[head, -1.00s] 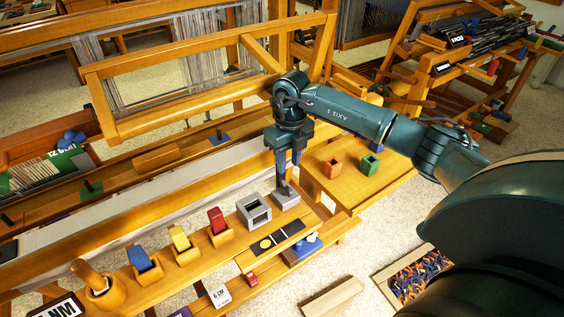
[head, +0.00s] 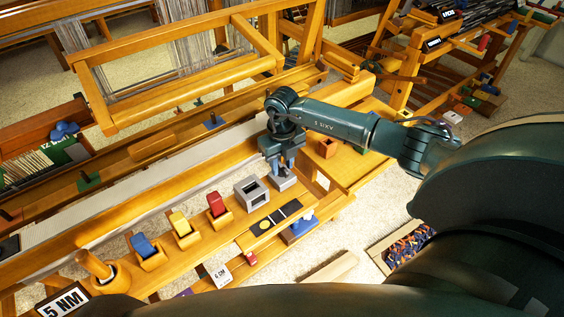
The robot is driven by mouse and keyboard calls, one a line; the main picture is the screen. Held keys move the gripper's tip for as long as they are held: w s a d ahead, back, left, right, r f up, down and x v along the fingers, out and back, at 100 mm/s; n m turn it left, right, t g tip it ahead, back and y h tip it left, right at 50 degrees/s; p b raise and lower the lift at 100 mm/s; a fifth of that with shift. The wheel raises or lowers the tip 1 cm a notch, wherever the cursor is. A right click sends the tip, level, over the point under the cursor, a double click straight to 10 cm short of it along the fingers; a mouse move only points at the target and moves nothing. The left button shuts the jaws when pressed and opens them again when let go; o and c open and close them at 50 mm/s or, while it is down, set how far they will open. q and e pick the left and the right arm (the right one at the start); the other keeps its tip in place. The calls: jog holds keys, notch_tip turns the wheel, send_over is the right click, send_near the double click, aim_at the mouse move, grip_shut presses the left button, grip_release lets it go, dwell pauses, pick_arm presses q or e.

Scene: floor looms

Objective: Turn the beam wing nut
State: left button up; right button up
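My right gripper (head: 281,172) points down at the front beam of the near loom, just over a small grey block (head: 285,184) at the beam's right end. Its fingertips are small and dark against the block, so I cannot tell whether they are closed on anything. No wing nut can be made out clearly there; the gripper covers the top of the block. A blue knobbed part (head: 302,227) sits lower, beside the beam's front right corner, apart from the gripper. My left gripper is not in view.
A grey square frame (head: 251,194) stands left of the gripper. Red (head: 217,205), yellow (head: 181,224) and blue (head: 144,246) pieces in wooden holders line the beam. A dark strip with a yellow disc (head: 266,224) lies in front. An orange box (head: 327,148) is to the right.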

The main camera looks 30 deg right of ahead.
jog(key=shift+c, duration=0.3)
grip_shut()
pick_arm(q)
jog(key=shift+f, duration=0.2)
pick_arm(e)
jog(key=shift+n+b, duration=0.55)
jog(key=shift+n, duration=0.25)
jog(key=n+b, duration=0.1)
jog(key=n, duration=0.2)
jog(key=shift+f+b, duration=0.1)
jog(key=shift+b, duration=0.3)
jog(key=n+b, duration=0.1)
jog(key=n, duration=0.2)
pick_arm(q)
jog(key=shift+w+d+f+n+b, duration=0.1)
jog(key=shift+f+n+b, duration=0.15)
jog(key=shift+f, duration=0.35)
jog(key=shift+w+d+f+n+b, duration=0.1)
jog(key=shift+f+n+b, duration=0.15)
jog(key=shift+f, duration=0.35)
pick_arm(e)
jog(key=shift+n, duration=0.7)
